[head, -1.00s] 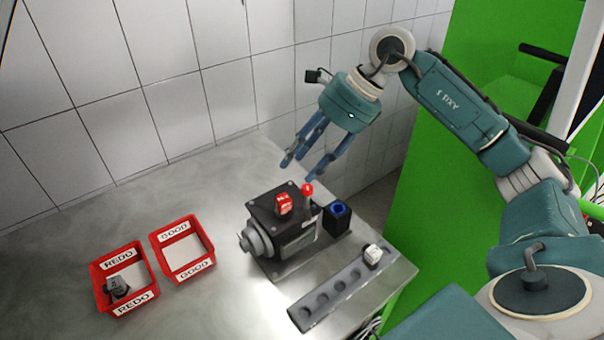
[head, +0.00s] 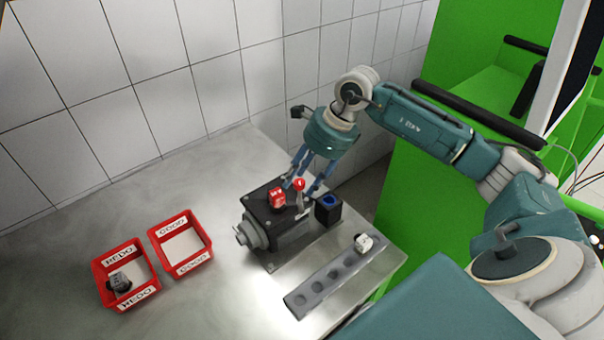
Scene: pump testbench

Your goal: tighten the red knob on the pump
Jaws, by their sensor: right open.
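The pump (head: 272,227) is a dark block with a grey round fitting on its left side, standing on the metal table. A red knob (head: 277,197) sits on its top face. A small red ball on a stem (head: 299,184) stands at its back right edge. My right gripper (head: 302,188) is open, with its blue fingers pointing down at the pump's back right edge. The fingers are close around the red ball; I cannot tell whether they touch it. My left gripper is not in view.
A black box with a blue ring (head: 328,209) is right of the pump. A grey slotted rail (head: 318,288) with a white part (head: 363,242) lies in front.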

